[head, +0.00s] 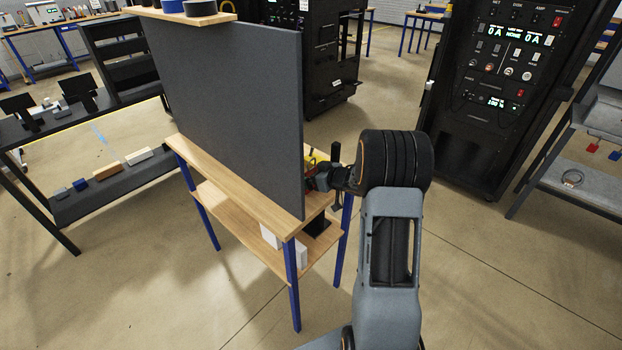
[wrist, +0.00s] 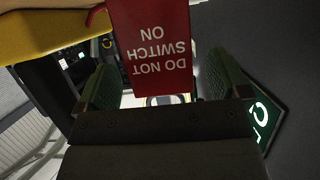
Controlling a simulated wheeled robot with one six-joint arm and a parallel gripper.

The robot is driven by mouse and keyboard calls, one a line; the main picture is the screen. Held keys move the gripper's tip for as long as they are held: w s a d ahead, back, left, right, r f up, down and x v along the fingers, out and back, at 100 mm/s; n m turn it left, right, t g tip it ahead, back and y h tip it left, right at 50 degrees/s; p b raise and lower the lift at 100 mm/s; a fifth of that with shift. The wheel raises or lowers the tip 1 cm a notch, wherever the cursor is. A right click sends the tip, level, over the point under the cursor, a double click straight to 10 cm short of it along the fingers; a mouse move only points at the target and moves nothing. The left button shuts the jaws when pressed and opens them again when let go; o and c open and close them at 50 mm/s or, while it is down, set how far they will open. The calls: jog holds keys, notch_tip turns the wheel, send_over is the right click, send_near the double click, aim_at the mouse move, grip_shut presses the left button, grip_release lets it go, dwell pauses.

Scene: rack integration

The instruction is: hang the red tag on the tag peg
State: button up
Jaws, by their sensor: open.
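The red tag (wrist: 150,42) reads "DO NOT SWITCH ON" upside down in the wrist view. It lies between the two green-padded fingers of my gripper (wrist: 163,88), which is open. A gap shows at the right finger; whether the left one touches the tag is unclear. A curved red piece (wrist: 96,13) shows at the tag's upper left. In the head view my gripper (head: 314,178) is beside the right edge of the dark upright panel (head: 235,95). The tag and tag peg cannot be made out there, and what holds the tag is hidden.
A yellow thing (wrist: 40,30) fills the wrist view's upper left corner. The panel stands on a wooden bench (head: 180,150) with blue legs. A black rack (head: 490,100) stands to the right. Floor between bench and rack is clear.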

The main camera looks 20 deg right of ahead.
jog(key=shift+w+a+f, duration=0.15)
jog(key=shift+w+a, duration=0.05)
jog(key=shift+w, duration=0.2)
jog(key=shift+c, duration=0.4)
jog(key=c, duration=1)
